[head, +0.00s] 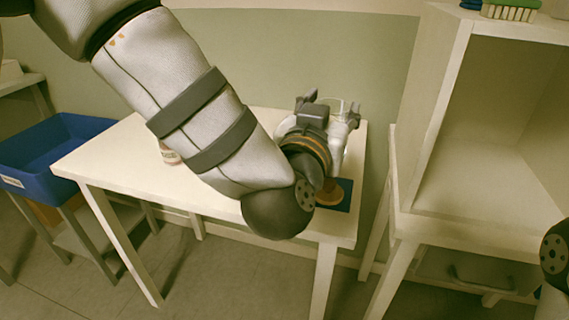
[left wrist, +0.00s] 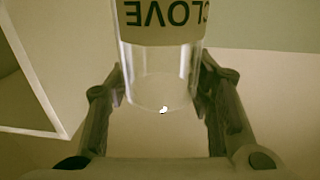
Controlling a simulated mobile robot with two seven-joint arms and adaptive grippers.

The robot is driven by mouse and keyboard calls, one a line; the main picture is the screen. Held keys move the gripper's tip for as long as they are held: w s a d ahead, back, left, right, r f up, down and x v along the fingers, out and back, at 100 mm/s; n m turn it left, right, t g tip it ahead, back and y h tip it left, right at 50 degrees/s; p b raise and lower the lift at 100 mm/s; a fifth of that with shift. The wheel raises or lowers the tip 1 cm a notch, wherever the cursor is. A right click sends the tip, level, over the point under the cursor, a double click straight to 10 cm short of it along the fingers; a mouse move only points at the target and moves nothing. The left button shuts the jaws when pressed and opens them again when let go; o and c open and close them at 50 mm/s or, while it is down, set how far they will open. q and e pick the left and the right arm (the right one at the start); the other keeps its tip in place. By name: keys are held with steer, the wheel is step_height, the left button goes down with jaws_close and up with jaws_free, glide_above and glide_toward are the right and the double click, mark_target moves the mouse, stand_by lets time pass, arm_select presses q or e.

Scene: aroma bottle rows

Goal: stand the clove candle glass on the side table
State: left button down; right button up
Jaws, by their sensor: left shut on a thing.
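The clove candle glass (left wrist: 160,65) fills the top middle of the left wrist view. It is clear, with a pale band reading CLOVE upside down in that view. My left gripper (left wrist: 160,92) is shut on it, one finger on each side. In the head view my left gripper (head: 335,112) is over the right end of the white side table (head: 128,165), and the glass is mostly hidden by the gripper and wrist. Whether its base touches the table cannot be told. My right gripper is out of view.
A dark blue mat (head: 345,186) with a round orange-brown piece (head: 329,193) lies at the table's right end. A small labelled jar (head: 170,155) is partly behind my left arm. A blue bin (head: 55,150) stands left; a cream shelf unit (head: 440,120) stands right.

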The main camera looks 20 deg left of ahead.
arm_select(q)
steer(key=shift+w+a+f, duration=0.1)
steer(key=shift+w+a, duration=0.1)
steer(key=shift+w, duration=0.35)
steer(key=w+a+f+b, duration=0.1)
steer(key=w+a+f, duration=0.1)
steer(key=a+f, duration=0.2)
steer(key=w+a+f+b, duration=0.1)
steer(key=w+a+f, duration=0.1)
steer(key=a+f, duration=0.1)
steer(key=w+a+f+b, duration=0.1)
steer(key=w+a+f, duration=0.1)
steer(key=a+f, duration=0.2)
steer(key=shift+w+a+f, duration=0.1)
steer(key=shift+a+f, duration=0.05)
steer(key=shift+f, duration=0.3)
steer(key=shift+w+a+f, duration=0.1)
steer(key=shift+a+f, duration=0.05)
steer(key=shift+f, duration=0.25)
steer(key=shift+s+r, duration=0.1)
steer(key=shift+r, duration=0.05)
steer(key=c, duration=0.8)
jaws_free()
steer(key=shift+f, duration=0.25)
steer(key=shift+o, duration=0.2)
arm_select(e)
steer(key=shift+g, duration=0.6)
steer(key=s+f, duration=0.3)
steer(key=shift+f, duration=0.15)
